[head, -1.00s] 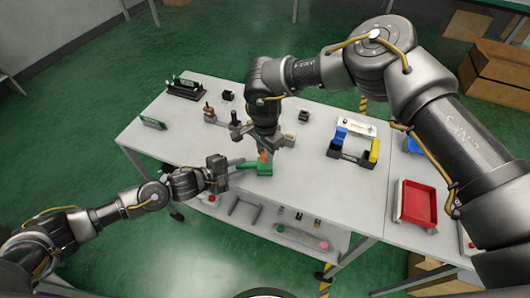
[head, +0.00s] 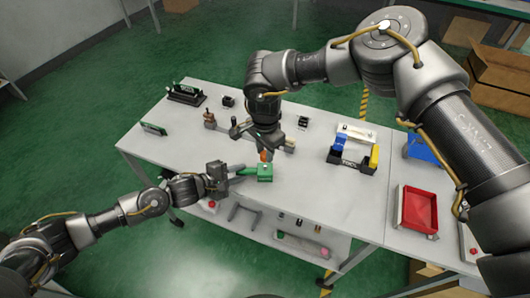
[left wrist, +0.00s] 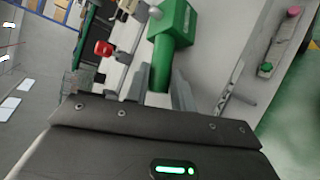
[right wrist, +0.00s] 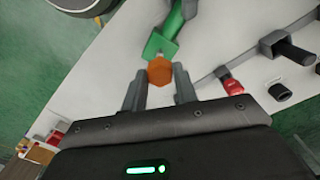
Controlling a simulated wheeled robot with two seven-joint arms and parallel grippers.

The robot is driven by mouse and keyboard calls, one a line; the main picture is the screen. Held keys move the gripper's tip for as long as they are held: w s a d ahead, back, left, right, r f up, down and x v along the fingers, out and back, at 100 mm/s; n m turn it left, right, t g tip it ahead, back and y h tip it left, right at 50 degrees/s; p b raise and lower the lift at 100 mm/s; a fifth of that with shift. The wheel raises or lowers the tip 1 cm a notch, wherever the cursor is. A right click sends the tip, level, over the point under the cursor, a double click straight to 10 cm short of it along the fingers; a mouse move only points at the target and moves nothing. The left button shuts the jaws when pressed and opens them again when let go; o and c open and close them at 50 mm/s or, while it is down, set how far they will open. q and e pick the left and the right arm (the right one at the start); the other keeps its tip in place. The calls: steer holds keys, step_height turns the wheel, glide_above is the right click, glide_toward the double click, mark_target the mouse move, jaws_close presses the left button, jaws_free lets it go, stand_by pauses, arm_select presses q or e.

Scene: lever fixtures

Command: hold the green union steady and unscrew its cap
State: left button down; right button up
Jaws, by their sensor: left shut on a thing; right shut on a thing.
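The green union (head: 264,174) is over the front part of the table. My left gripper (head: 230,173) is shut on the union's green bar, which sits between its fingers in the left wrist view (left wrist: 160,76). My right gripper (head: 265,150) comes down from above and is shut on the orange cap (head: 264,155). In the right wrist view the orange cap (right wrist: 160,70) is at the fingertips, with the green block (right wrist: 161,46) just behind it. In the head view the cap is directly above the union; I cannot tell whether they still touch.
Behind my right gripper are grey lever fixtures, one with a brown knob (head: 209,116). To the right are a black holder with a yellow block (head: 374,157) and a red tray (head: 417,209). A lower shelf (head: 290,231) holds small parts. The tabletop front-left is clear.

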arm_select(q)
steer(key=c, duration=1.1)
jaws_free()
steer(key=shift+c, duration=0.2)
steer(key=shift+o, duration=0.2)
steer(key=shift+f, duration=0.1)
steer(key=shift+s+f, duration=0.1)
steer(key=shift+s, duration=0.05)
steer(key=shift+s+a, duration=0.35)
steer(key=shift+a, duration=0.1)
arm_select(e)
steer(key=shift+f, duration=0.1)
arm_select(q)
steer(key=r+v, duration=0.1)
steer(key=v, duration=1)
steer(key=shift+w, duration=0.3)
steer(key=shift+d, duration=0.15)
